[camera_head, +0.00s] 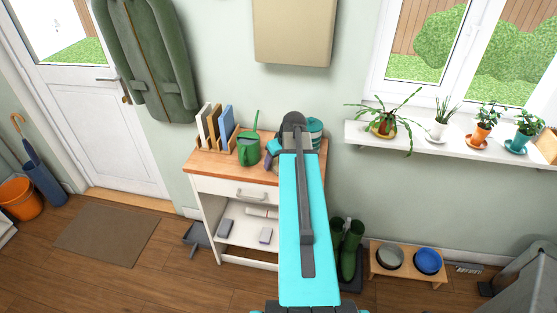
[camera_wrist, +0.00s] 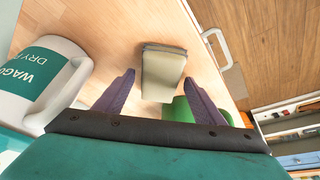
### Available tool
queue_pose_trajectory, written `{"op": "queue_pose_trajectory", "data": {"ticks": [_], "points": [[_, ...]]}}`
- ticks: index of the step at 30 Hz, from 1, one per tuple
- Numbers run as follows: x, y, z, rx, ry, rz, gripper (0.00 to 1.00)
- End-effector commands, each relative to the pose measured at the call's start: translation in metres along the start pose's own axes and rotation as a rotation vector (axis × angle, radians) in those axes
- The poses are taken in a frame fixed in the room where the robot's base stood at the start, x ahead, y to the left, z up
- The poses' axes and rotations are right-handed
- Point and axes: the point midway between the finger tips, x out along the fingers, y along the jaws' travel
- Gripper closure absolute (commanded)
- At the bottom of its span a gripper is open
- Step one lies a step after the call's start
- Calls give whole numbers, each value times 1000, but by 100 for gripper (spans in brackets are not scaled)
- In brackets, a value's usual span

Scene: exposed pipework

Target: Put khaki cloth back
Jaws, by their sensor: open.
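The khaki cloth (camera_wrist: 163,72) is a small folded pad with a darker far edge. In the wrist view it is on or just above the wooden top of the white cabinet. My gripper (camera_wrist: 160,77) is open, with one purple finger on each side of the cloth and visible gaps between. I cannot tell how far the fingertips are above the top. In the head view my turquoise arm reaches over the cabinet (camera_head: 207,187) and hides the cloth; a bit of purple finger shows at the arm's left.
A green watering can (camera_head: 249,151) and a book rack (camera_head: 213,143) stand on the cabinet top. A white and teal canister (camera_wrist: 45,75) is close to the left finger. Small grey folded items (camera_head: 225,228) lie on the open lower shelf. A drawer handle (camera_head: 251,195) projects at the front.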

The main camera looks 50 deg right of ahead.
Motion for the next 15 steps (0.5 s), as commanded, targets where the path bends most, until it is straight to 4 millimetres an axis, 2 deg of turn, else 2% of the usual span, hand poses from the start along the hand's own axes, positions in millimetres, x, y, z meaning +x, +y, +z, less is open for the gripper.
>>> {"op": "queue_pose_trajectory", "data": {"ticks": [15], "points": [[-45, 0, 1, 0, 1, 1, 37]]}}
